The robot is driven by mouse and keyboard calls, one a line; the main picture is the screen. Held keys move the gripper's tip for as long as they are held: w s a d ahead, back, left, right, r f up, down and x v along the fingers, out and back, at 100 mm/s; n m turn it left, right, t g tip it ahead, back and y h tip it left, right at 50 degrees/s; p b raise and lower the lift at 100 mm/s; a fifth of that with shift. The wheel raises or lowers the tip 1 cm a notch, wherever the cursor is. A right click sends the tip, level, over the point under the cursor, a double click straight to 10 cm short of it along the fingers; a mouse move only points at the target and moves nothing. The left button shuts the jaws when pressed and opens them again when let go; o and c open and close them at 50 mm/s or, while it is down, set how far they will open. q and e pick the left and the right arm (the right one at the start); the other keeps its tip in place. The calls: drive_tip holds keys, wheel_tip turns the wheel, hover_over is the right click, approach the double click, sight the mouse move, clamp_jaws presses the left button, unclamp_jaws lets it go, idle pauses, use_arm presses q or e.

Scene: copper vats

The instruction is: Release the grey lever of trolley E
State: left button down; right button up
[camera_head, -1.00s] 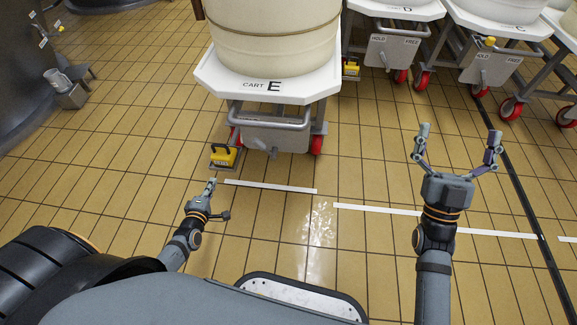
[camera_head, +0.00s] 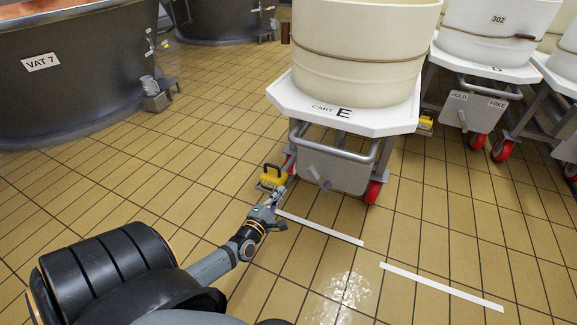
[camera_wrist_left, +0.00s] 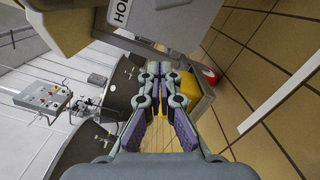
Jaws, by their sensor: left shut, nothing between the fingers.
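Trolley E (camera_head: 345,118) has a white octagonal top carrying a cream tub. Its grey lever (camera_head: 322,182) sticks out low at the front of the grey plate (camera_head: 338,168) under the top. My left gripper (camera_head: 279,194) is shut and empty, low at the left front of the trolley, to the left of the lever and apart from it. I cannot make out the lever there. My right gripper is out of view.
Red wheels (camera_head: 373,191) carry the trolley. Other trolleys (camera_head: 487,70) stand at the right. Vat 7 (camera_head: 70,95) is at the left. The tiled floor in front is clear.

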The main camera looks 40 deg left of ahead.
sight(317, 179)
use_arm(q)
drive_tip(key=w+d+r+b, duration=0.1)
drive_tip(key=w, duration=0.9)
drive_tip(key=shift+d+r+b, duration=0.3)
drive_tip(key=shift+d+r, duration=0.05)
drive_tip(key=shift+d, duration=0.05)
